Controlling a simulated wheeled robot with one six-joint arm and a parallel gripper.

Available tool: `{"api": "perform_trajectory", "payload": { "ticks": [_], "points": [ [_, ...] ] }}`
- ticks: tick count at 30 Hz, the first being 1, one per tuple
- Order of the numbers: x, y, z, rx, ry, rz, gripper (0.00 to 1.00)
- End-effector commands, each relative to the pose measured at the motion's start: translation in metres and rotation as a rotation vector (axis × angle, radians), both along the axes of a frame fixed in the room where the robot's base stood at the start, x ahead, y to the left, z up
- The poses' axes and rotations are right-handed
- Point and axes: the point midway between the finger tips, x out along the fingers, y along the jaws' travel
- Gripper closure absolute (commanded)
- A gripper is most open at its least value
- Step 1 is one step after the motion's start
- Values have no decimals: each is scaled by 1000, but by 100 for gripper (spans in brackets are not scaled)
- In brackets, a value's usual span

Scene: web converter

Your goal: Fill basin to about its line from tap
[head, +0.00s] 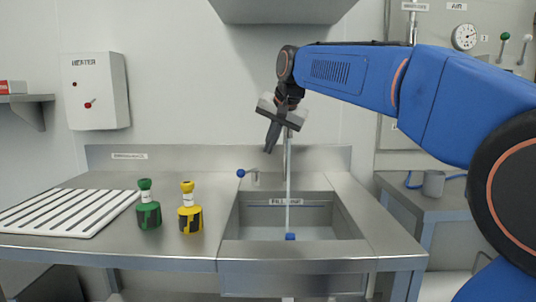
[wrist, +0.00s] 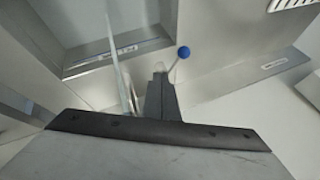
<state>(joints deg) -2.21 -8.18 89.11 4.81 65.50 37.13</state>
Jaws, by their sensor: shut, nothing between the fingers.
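The steel basin (head: 232,215) is set into the counter, with a fill-line label (head: 286,202) on its inner back wall. A thin pale vertical streak (head: 288,190), apparently water from the tap, drops to a blue piece (head: 290,237) low in the basin. I cannot tell the water level. The tap lever with a blue ball (head: 241,173) stands behind the basin; the ball also shows in the wrist view (wrist: 183,52). My gripper (head: 268,150) is shut and empty, pointing down above the basin's back edge, apart from the lever in the head view. The tap's top is partly hidden behind it.
A green bottle (head: 148,212) and a yellow bottle (head: 190,213) stand left of the basin, by a white slatted rack (head: 60,212). A grey cup (head: 433,183) stands on the right bench. A grey hood (head: 283,10) hangs above.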

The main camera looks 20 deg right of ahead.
Motion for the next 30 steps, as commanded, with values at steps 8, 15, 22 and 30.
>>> {"api": "perform_trajectory", "payload": {
  "ticks": [8,15,22,30],
  "points": [
    [24,4,-38,-1,4,0,100],
    [48,8,-73,-1,3,0,100],
    [67,28,-81,-1,2,0,100],
    [76,38,-83,-1,1,-1,100]
  ]
}}
